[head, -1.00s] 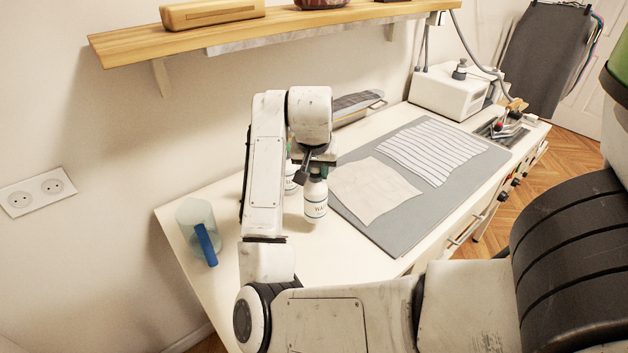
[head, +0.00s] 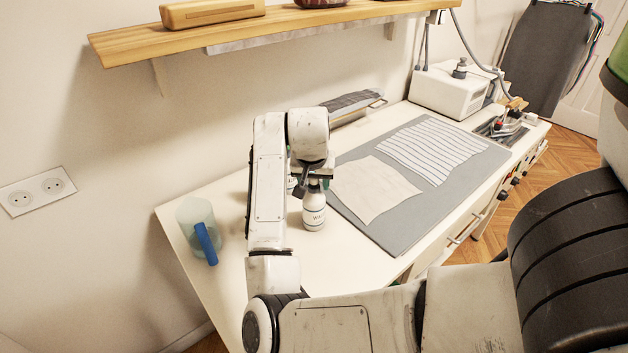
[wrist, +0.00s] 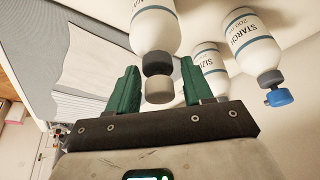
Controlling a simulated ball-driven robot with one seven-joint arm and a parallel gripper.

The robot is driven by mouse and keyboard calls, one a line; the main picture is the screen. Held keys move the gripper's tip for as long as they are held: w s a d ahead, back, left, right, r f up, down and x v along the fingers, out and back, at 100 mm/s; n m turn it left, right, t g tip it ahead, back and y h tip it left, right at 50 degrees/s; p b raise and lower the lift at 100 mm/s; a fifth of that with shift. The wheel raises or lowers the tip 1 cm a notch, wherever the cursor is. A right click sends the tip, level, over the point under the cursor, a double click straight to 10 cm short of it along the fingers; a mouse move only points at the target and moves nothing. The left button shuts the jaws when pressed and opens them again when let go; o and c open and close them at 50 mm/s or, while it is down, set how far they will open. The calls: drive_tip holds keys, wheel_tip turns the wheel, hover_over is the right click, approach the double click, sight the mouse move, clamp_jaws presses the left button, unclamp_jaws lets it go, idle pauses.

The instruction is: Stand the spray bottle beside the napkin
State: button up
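The spray bottle (head: 314,210) is white with a dark collar and grey cap; part of its label reads "WA". It looks upright on the white tabletop, just left of the grey mat and the plain cream cloth (head: 372,188), which looks like the napkin. In the wrist view, my gripper (wrist: 160,66) has its green fingers either side of the bottle's (wrist: 153,28) collar and cap. Narrow gaps show on both sides, so it looks open. In the head view, my gripper (head: 312,174) hides the bottle's top.
A starch bottle (wrist: 252,42) with a blue cap and a sizing bottle (wrist: 209,62) stand close by. A clear jug with a blue handle (head: 207,243) is at left. A striped cloth (head: 432,150) shares the grey mat (head: 400,235). A shelf (head: 270,22) hangs above.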

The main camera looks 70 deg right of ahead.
drive_tip(key=shift+o, duration=0.4)
drive_tip(key=shift+a+r, duration=0.1)
drive_tip(key=shift+r, duration=0.25)
drive_tip(key=v, duration=1.1)
drive_tip(key=shift+r, duration=0.25)
drive_tip(key=shift+s+a, duration=0.1)
idle(1.1)
